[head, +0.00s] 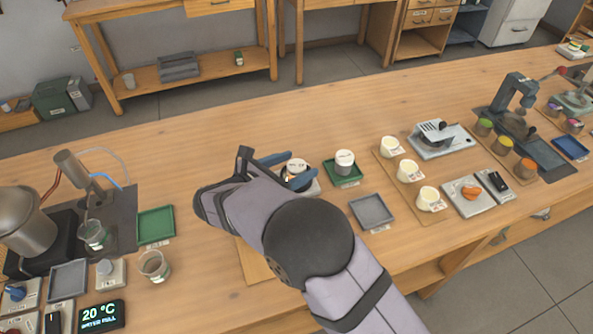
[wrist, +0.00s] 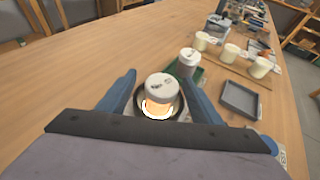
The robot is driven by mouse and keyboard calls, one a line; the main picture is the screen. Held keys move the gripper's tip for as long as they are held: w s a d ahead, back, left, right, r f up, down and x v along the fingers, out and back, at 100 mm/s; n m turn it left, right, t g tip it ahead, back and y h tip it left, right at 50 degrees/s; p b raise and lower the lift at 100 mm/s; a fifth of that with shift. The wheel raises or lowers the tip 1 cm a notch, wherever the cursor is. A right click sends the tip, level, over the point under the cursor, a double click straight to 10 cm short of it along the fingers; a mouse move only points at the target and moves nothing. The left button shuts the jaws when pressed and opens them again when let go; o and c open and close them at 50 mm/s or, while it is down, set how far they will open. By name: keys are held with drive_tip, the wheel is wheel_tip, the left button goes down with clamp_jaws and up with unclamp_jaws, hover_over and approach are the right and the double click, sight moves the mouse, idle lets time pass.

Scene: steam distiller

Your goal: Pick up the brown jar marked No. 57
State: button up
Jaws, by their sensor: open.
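A jar with a white lid and a glowing orange-brown body (wrist: 158,97) stands upright in a dark round holder, between my fingers in the wrist view. Its marking is too small to read. In the head view its white lid (head: 297,165) shows, with the rest mostly hidden by my gripper (head: 288,171). My gripper's blue fingers are open on either side of the jar in the wrist view (wrist: 158,82), and I cannot tell that they touch it. A second white-lidded jar (head: 344,160) with a grey body stands on a green tray (head: 331,177) just to the right.
An empty grey tray (head: 372,210) lies to the right of my gripper. Several cream cups (head: 407,171) stand beyond it. At the left are an empty green tray (head: 156,224), a glass beaker (head: 154,266) and a metal distiller (head: 22,216). The bench behind my gripper is clear.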

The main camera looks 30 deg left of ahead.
drive_tip(key=shift+p+x, duration=0.3)
drive_tip(key=shift+x, duration=1.65)
drive_tip(key=shift+s+d, duration=0.1)
drive_tip(key=shift+d, duration=0.05)
drive_tip(key=shift+r, duration=0.1)
drive_tip(key=c, duration=1.3)
drive_tip(key=shift+o, duration=0.2)
wheel_tip(320, 180, up, 10)
drive_tip(key=shift+b, duration=0.4)
